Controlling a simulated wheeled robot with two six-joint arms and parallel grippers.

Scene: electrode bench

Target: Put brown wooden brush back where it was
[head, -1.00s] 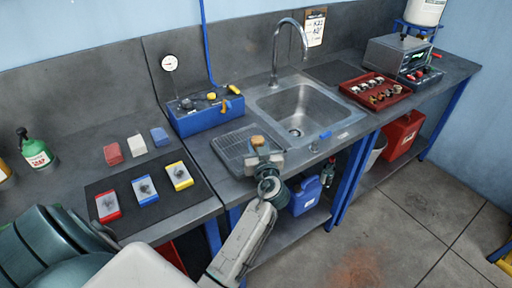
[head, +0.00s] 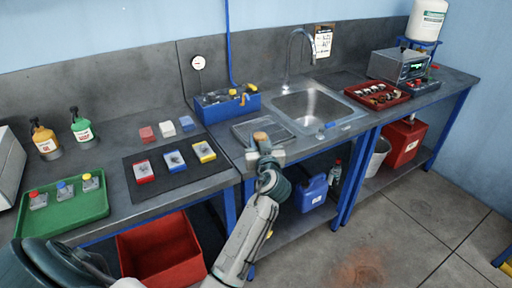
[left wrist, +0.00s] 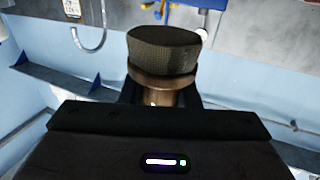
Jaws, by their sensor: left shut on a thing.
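My left gripper (head: 262,150) is shut on the brown wooden brush (head: 261,137). In the head view only the brush's tan top shows above the jaws. In the left wrist view the brush (left wrist: 163,55) has a brown wooden collar and a dark, dense head, and the jaws hide its lower part. The gripper is in front of the drain tray (head: 243,133) left of the sink, near the bench's front edge. I cannot tell its exact height. My right gripper is not in view.
The sink (head: 305,105) is right of the tray, with a blue box (head: 228,104) behind. A black mat (head: 158,188) with several red, blue and yellow-edged pieces lies left. A green tray (head: 75,208) is farther left. A red tray (head: 376,98) is right of the sink.

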